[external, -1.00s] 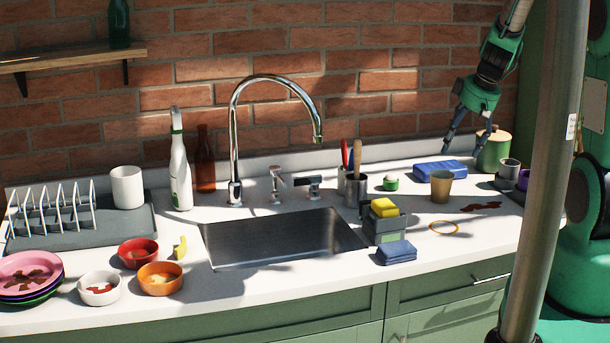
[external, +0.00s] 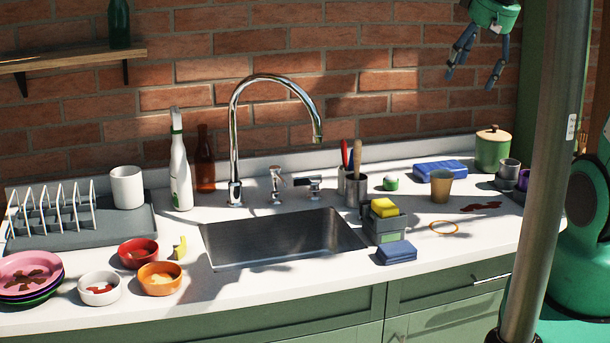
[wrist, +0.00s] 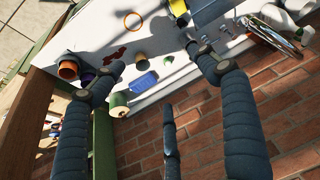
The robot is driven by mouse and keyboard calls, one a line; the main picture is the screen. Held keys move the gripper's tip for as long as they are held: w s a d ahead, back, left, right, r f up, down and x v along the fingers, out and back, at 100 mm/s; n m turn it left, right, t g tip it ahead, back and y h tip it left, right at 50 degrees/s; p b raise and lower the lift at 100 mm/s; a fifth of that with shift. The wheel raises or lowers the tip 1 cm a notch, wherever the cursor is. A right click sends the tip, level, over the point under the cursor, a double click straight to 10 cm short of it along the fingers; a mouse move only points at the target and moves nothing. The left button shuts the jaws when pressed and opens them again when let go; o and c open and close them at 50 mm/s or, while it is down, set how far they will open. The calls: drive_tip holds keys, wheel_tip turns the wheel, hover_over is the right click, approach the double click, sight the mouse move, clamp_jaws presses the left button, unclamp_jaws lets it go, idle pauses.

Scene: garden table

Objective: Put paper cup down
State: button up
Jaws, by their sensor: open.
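The tan paper cup (external: 441,186) stands upright on the white counter, to the right of the sink. It also shows in the wrist view (wrist: 141,59), seen from above. My gripper (external: 474,82) is open and empty, high above the back right of the counter in front of the brick wall. The cup is well below it, and nothing touches the cup. In the wrist view my gripper's dark fingers (wrist: 160,70) are spread wide apart.
A blue box (external: 440,170) lies behind the cup and a green canister (external: 493,151) stands at the back right. Metal and purple cups are at the right end. A dark red stain (external: 481,207) and an orange ring (external: 443,228) lie in front. A grey pole (external: 545,170) crosses the view.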

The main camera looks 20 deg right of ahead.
drive_tip(key=s+a+r+m, duration=0.1)
drive_tip(key=s+r, duration=0.1)
drive_tip(key=s, duration=0.7)
drive_tip(key=s+r+m+h, duration=0.1)
drive_tip(key=s+r, duration=0.1)
drive_tip(key=s, duration=0.6)
drive_tip(key=shift+s+a+t, duration=0.35)
drive_tip(key=shift+a+t, duration=0.05)
wheel_tip(320, 180, down, 7)
drive_tip(key=b, duration=0.7)
drive_tip(key=shift+r, duration=0.2)
